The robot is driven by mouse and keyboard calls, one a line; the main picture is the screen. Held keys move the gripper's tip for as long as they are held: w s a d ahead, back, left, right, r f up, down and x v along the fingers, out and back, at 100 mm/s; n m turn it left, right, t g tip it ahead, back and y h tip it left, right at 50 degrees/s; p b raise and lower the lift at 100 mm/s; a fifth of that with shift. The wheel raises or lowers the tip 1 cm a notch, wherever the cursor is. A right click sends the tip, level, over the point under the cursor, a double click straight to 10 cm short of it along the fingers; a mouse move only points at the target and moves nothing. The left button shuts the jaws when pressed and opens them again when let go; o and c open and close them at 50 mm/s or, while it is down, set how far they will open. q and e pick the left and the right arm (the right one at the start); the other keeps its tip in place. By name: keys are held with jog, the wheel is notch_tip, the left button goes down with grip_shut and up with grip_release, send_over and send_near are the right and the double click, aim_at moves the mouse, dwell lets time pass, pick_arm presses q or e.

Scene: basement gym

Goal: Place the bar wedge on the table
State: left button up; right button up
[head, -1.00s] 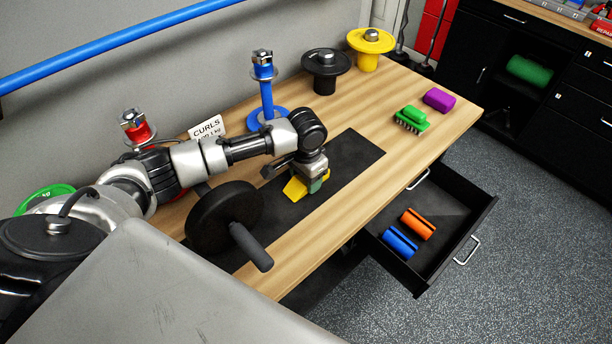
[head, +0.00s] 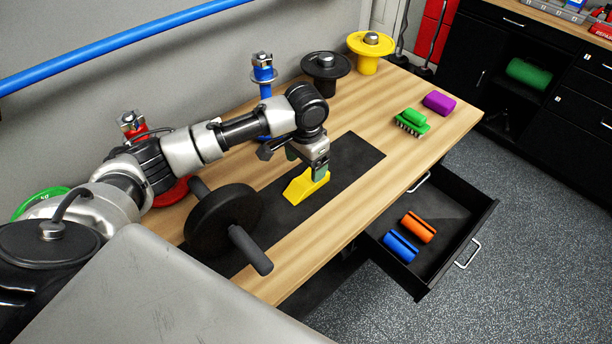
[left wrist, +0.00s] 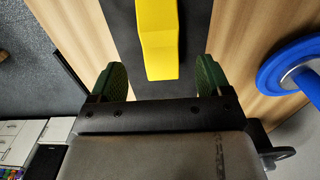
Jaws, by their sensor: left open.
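The yellow bar wedge (head: 303,189) lies on the black mat (head: 352,155) on the wooden table (head: 440,118). It also shows in the left wrist view (left wrist: 158,35), lying over the dark mat strip. My left gripper (head: 307,166) is just above the wedge in the head view. Its green-padded fingers are spread apart in the left wrist view (left wrist: 160,78), with the near end of the wedge appearing between and beyond them. It holds nothing. My right gripper is not in view.
A dumbbell with a black plate (head: 222,218) lies left of the wedge. Blue, black and yellow plate stands line the wall side. A green brush (head: 412,121) and purple block (head: 439,101) sit at the far right. An open drawer (head: 455,226) holds blue and orange rolls.

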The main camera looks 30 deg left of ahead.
aim_at(306, 180)
pick_arm(q)
notch_tip(306, 180, up, 5)
jog(key=shift+r, duration=0.2)
dwell(0.6)
